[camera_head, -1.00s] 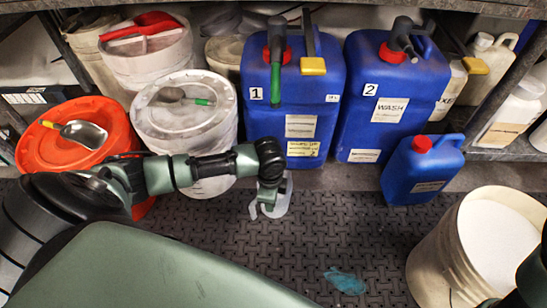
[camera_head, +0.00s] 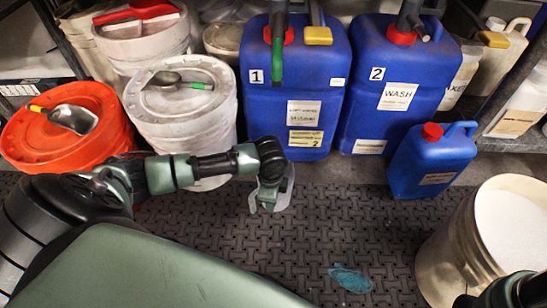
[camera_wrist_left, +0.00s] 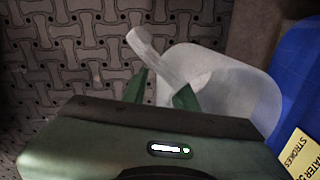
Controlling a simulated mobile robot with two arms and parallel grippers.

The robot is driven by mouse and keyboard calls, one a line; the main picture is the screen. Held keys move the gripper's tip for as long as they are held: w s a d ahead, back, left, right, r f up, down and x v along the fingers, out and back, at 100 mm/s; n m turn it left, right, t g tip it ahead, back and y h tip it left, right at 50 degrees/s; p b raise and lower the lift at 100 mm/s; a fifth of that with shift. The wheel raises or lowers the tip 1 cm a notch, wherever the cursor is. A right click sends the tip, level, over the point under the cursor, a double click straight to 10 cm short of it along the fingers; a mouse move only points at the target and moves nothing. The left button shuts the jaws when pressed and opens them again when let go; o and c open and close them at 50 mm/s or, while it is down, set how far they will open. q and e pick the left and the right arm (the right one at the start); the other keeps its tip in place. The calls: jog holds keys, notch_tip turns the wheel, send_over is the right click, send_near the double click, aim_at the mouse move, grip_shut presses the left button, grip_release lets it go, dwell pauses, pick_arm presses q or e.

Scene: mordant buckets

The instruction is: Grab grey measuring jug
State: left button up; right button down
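The grey measuring jug (camera_head: 285,188) is translucent and stands near the dark mat, in front of the blue canister marked 1. My left gripper (camera_head: 266,205) is over it and partly covers it. In the left wrist view the jug (camera_wrist_left: 235,95) lies just beyond the fingers, its pale handle (camera_wrist_left: 152,52) running toward the gap between them. The left fingers (camera_wrist_left: 160,88) look apart, one on each side of the handle; I see no clear grip on it. Only dark parts of my right arm show at the lower right of the head view; its fingers are not visible.
Blue canisters (camera_head: 294,95) (camera_head: 398,85) and a small blue jerrycan (camera_head: 432,165) stand behind. An orange-lidded bucket (camera_head: 40,148) and a white-lidded bucket (camera_head: 150,105) are left. An open bucket of white powder (camera_head: 440,260) is right. A blue cloth (camera_head: 350,280) lies on the mat (camera_head: 330,235).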

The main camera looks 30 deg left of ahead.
pick_arm(q)
grip_shut()
jog(key=shift+w, duration=0.1)
dwell(1.2)
